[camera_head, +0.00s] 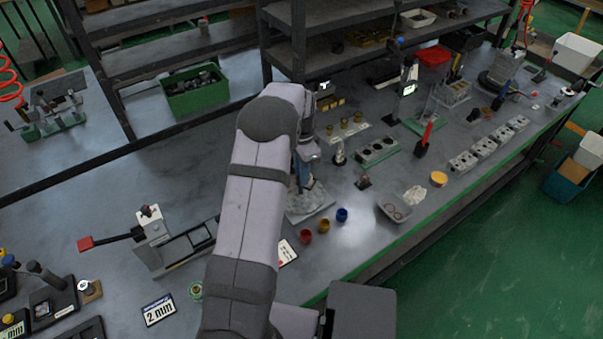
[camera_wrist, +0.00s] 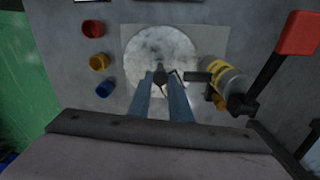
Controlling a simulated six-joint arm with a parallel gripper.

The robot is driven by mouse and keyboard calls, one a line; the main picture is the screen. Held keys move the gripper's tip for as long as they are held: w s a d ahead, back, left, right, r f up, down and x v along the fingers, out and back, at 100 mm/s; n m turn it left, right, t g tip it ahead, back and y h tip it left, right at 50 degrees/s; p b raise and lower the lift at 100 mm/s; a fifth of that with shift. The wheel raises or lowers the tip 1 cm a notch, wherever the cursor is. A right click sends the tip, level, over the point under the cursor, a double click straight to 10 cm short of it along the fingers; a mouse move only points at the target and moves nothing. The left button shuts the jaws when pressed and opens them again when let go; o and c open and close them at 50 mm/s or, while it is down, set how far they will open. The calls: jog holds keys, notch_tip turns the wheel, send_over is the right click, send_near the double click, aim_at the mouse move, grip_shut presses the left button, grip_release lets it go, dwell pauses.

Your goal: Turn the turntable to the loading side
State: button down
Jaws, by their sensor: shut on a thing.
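The turntable is a pale, mottled round disc (camera_wrist: 150,52) on a square grey plate (camera_wrist: 212,42) in the wrist view. In the head view the plate (camera_head: 316,207) shows partly behind my arm. My gripper (camera_wrist: 162,78) reaches over the disc's near part, its blue fingers close together around a small dark handle or peg (camera_wrist: 161,70). In the head view my gripper (camera_head: 302,182) points down over the plate. The fingertips' exact contact is too small to tell. Part of the disc is hidden by the fingers.
Red (camera_wrist: 92,28), yellow (camera_wrist: 98,62) and blue (camera_wrist: 105,89) cups stand left of the turntable in the wrist view. A yellow-ringed cylindrical part (camera_wrist: 222,78) sits close to the right. A red-handled lever (camera_wrist: 297,33) rises farther right.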

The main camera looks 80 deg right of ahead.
jog(key=shift+r+m, duration=0.1)
jog(key=shift+m, duration=3.1)
jog(key=shift+a+m, duration=0.1)
jog(key=shift+m, duration=2.9)
jog(key=c, duration=1.6)
grip_release()
jog(key=shift+r+b, duration=0.1)
jog(key=shift+b, duration=0.2)
jog(key=shift+r+b, duration=1)
jog(key=shift+r, duration=2.55)
jog(key=shift+a, duration=0.1)
